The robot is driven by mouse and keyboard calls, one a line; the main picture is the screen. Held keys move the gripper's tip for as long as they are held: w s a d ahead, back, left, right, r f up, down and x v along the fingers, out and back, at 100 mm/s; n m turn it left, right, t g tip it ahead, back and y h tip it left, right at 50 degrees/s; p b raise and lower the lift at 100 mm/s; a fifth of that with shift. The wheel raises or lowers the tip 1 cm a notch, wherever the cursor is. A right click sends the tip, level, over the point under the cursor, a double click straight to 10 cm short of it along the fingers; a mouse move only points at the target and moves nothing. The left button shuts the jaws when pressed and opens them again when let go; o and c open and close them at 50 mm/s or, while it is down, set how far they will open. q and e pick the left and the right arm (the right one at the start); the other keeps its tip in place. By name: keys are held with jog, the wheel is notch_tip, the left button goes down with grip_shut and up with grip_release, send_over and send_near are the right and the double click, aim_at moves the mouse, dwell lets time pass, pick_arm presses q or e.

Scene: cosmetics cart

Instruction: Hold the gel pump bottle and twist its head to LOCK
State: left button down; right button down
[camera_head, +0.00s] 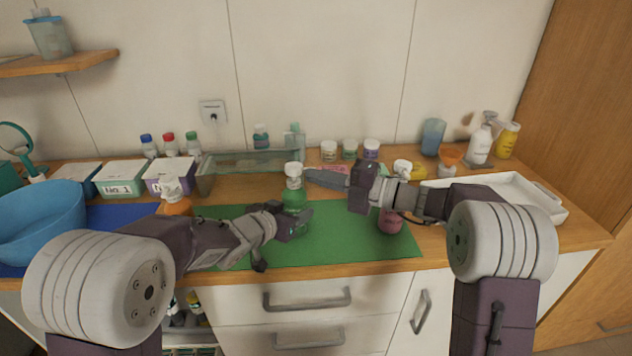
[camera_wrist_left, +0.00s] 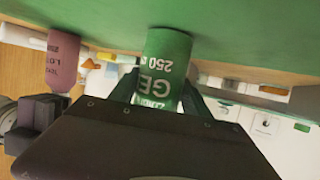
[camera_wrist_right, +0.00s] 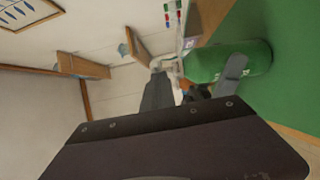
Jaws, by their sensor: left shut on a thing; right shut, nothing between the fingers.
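The green gel pump bottle (camera_head: 295,196) stands upright on the green mat (camera_head: 350,240), with its white pump head (camera_head: 293,170) on top. My left gripper (camera_head: 297,217) is shut on the bottle's body. In the left wrist view the bottle (camera_wrist_left: 165,62) shows upside down between the fingers, with "GE" and "250" lettering. My right gripper (camera_head: 310,177) is shut and empty, its tip just right of the pump head. In the right wrist view its closed fingers (camera_wrist_right: 158,92) point toward the head, which they partly hide; whether they touch it is unclear.
A pink bottle (camera_head: 390,220) stands on the mat under my right arm. An orange bottle (camera_head: 174,200) stands behind my left arm. A glass tray (camera_head: 250,162) lies behind the gel bottle, and a white tray (camera_head: 510,192) is at right. The mat's front middle is clear.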

pick_arm(q)
jog(key=shift+s+f, duration=0.1)
jog(key=shift+f, duration=0.05)
pick_arm(e)
jog(key=shift+w+d, duration=0.1)
jog(key=shift+d, duration=0.05)
jog(key=shift+s, duration=0.35)
pick_arm(q)
jog(key=c, duration=0.9)
grip_release()
jog(key=o, duration=0.5)
jog(key=shift+c, duration=0.2)
pick_arm(e)
jog(key=v, duration=1.1)
jog(key=shift+s, duration=0.15)
